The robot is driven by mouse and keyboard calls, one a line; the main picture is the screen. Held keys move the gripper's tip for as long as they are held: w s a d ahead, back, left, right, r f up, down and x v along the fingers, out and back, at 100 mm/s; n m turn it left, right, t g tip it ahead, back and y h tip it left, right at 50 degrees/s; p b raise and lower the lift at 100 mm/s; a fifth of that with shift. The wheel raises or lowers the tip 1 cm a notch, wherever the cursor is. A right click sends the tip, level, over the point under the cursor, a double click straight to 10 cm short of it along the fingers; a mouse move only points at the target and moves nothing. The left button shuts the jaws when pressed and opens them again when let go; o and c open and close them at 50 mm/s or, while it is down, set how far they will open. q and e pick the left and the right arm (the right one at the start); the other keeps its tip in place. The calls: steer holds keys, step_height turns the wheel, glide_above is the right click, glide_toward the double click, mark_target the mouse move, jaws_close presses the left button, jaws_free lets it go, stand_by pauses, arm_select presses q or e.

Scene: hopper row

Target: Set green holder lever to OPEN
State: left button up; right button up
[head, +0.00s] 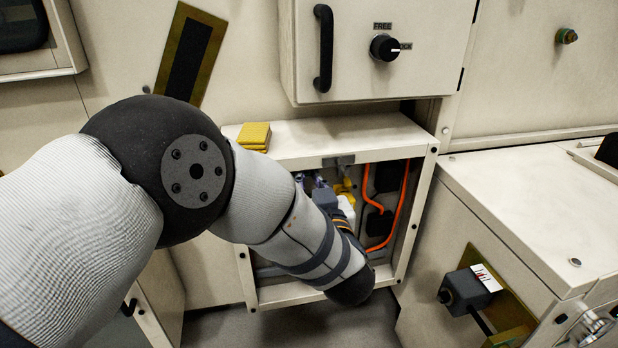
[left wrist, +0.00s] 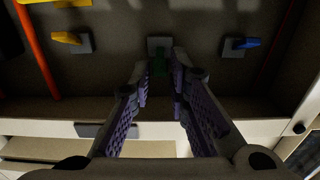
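The green holder lever (left wrist: 158,65) is dark and shadowed on a small grey plate in the left wrist view. My left gripper (left wrist: 165,78), with purple ridged pads, has its fingers apart, one on each side of the green lever. I cannot tell whether either pad touches it. In the head view my left arm reaches into the open lower compartment (head: 423,200), and its forearm hides most of the gripper and the green lever. My right gripper is not in view.
A yellow lever (left wrist: 68,38) and a blue lever (left wrist: 247,43) sit on either side of the green one. An orange hose (head: 397,215) runs inside the compartment. Its frame edges surround my arm. A cabinet with a black handle (head: 324,48) and knob (head: 384,48) is above.

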arm_select(q)
steer(key=shift+o, duration=0.9)
steer(key=v, duration=1.2)
steer(key=shift+r, duration=0.1)
